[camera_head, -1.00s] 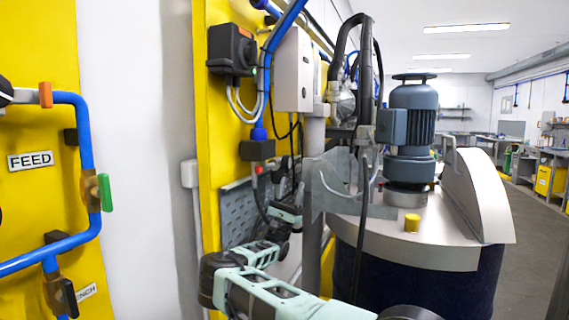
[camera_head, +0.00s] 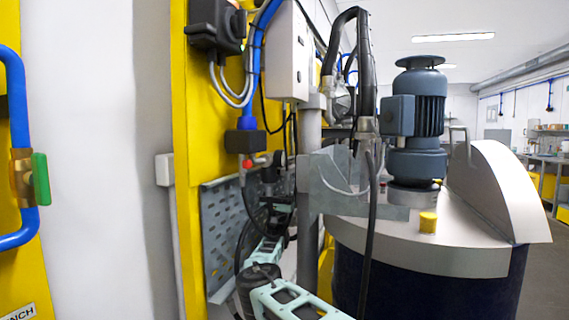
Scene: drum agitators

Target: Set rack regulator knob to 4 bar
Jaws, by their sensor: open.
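My gripper (camera_head: 271,179) is at the far end of my pale green and black arm, in front of the grey perforated panel, small and dark against the fittings there. It is open, though its fingers are hard to make out. A black block (camera_head: 240,142) hangs at the lower end of the blue hose on the yellow rack, with a small red-tipped fitting (camera_head: 247,163) below it. My gripper is just right of and slightly below this fitting. I cannot make out the regulator knob or its scale for certain; it may be hidden among the dark parts near my gripper.
The grey perforated panel (camera_head: 217,235) is on the yellow rack (camera_head: 188,215). A black switch box (camera_head: 215,27) and white cabinet (camera_head: 287,50) are above. Right of my arm stand a grey post (camera_head: 308,235), a hanging black cable (camera_head: 370,230) and the drum (camera_head: 430,285) with its motor (camera_head: 416,110).

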